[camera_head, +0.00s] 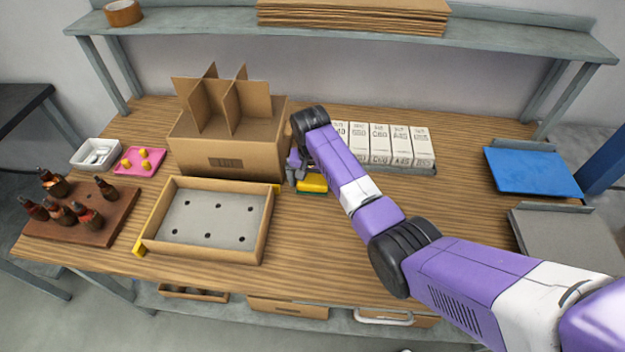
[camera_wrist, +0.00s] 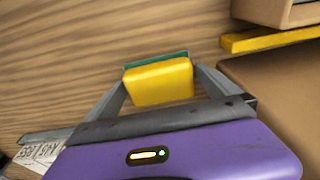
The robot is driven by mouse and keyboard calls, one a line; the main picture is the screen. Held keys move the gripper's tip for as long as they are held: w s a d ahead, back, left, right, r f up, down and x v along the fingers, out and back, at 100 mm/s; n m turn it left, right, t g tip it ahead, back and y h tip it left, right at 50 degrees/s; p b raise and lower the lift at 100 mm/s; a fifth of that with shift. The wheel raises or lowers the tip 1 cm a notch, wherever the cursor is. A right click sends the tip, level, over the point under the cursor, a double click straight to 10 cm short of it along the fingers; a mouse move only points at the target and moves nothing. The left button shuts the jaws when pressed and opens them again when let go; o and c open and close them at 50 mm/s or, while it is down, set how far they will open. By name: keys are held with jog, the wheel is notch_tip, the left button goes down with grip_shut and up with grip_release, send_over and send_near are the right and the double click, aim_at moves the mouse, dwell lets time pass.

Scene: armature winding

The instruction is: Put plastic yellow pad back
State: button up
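The yellow pad (camera_head: 312,183) has a green layer along one side and is low over the wooden table or on it, right of the cardboard box; I cannot tell whether it touches the table. In the wrist view the yellow pad (camera_wrist: 160,83) fills the space between the two grey fingers of my gripper (camera_wrist: 161,80). The fingers appear closed against its two ends. In the head view my gripper (camera_head: 301,178) is pointing down at the pad, and its far finger is partly hidden.
A divided cardboard box (camera_head: 225,150) stands left of my gripper. White labelled boxes (camera_head: 400,142) stand behind my arm. The table's front middle is clear.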

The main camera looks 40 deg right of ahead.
aim_at(312, 184)
jog(key=shift+r, duration=0.1)
notch_tip(312, 184, up, 12)
jog(key=s+a, duration=0.1)
dwell(0.4)
jog(key=shift+s+a, duration=0.1)
jog(key=shift+s, duration=0.05)
dwell(0.4)
